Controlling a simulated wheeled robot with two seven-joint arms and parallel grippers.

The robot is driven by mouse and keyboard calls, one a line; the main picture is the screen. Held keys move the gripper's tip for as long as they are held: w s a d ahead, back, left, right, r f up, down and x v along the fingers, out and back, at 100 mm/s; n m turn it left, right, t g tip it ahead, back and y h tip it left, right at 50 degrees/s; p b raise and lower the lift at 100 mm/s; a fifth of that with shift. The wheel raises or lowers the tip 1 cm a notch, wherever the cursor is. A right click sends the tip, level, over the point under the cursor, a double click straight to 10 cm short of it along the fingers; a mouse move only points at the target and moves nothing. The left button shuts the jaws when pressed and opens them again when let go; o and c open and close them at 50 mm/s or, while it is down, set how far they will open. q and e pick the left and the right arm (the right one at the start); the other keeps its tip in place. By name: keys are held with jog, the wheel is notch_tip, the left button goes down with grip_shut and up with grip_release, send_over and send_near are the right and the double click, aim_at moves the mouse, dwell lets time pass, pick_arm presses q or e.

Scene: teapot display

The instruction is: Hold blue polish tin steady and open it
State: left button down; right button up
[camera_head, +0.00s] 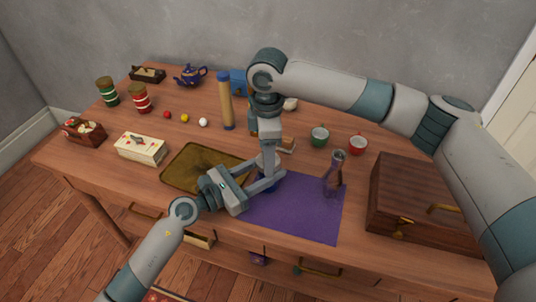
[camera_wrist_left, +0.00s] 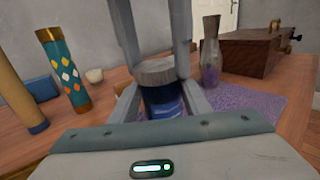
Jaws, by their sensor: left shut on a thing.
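The blue polish tin (camera_wrist_left: 163,103) stands near the back left of the purple mat, with a grey lid (camera_wrist_left: 154,73) on top. In the head view only a bit of the tin (camera_head: 270,187) shows between the grippers. My left gripper (camera_head: 265,178) comes from the front left and is shut on the tin's blue body, one finger on each side. My right gripper (camera_wrist_left: 156,58) reaches down from above with its fingers on either side of the lid. Whether they touch the lid is unclear. In the head view its fingertips are largely hidden.
The purple mat (camera_head: 305,215) lies beneath, with a glass bottle (camera_head: 333,175) on it. A wooden chest (camera_head: 420,200) stands at right. A brown tray (camera_head: 190,165) lies at left.

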jog(key=n, duration=1.1)
jog(key=shift+n, duration=0.4)
jog(key=n, duration=0.4)
jog(key=shift+r, duration=0.55)
jog(key=shift+r, duration=0.35)
jog(key=shift+r, duration=0.3)
jog(key=shift+r, duration=1.95)
